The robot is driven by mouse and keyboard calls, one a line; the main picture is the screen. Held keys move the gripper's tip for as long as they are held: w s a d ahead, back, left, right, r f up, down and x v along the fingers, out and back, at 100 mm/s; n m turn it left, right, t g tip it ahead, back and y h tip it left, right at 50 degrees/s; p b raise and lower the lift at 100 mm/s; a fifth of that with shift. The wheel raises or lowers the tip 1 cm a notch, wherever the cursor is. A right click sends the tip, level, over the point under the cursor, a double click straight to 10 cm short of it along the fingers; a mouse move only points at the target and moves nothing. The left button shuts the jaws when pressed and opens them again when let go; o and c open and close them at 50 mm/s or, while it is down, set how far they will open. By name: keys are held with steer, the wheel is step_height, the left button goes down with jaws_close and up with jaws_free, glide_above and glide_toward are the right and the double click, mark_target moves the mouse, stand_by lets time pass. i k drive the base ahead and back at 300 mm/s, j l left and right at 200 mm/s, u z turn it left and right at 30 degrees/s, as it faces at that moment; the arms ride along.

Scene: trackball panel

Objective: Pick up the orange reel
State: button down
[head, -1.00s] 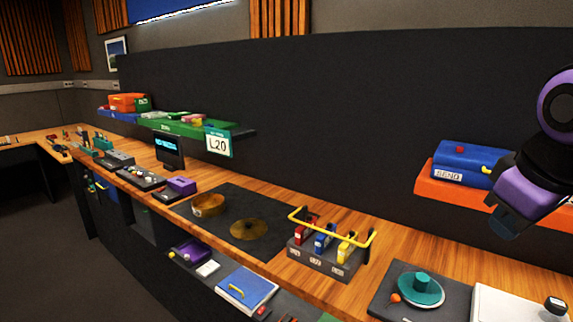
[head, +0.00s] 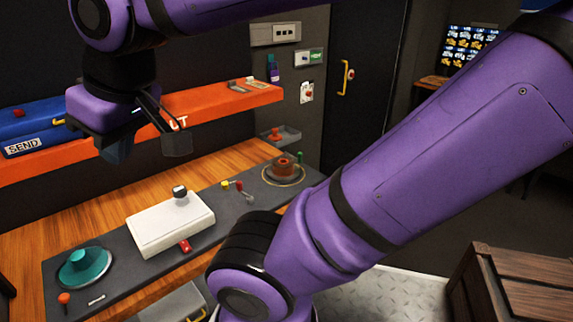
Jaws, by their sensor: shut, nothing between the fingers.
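The orange reel (head: 285,166) sits at the right end of the dark panel on the wooden counter, upright on a round base with a pale gold rim. My gripper (head: 175,142) is at the upper left, in front of the orange shelf and above the counter. It is shut and empty, well to the left of the reel and apart from it. Nothing covers the reel.
A teal reel (head: 85,268) on a round plate stands at the panel's left end. A white box (head: 170,222) with a dark knob lies between the reels. Small coloured levers (head: 238,188) stand near the orange reel. A wooden crate (head: 520,285) is at lower right.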

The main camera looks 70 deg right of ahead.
mark_target(283, 166)
steer(key=z, duration=2)
steer(key=i+l+u, duration=0.2)
steer(key=i+l, duration=0.05)
steer(key=l, duration=0.1)
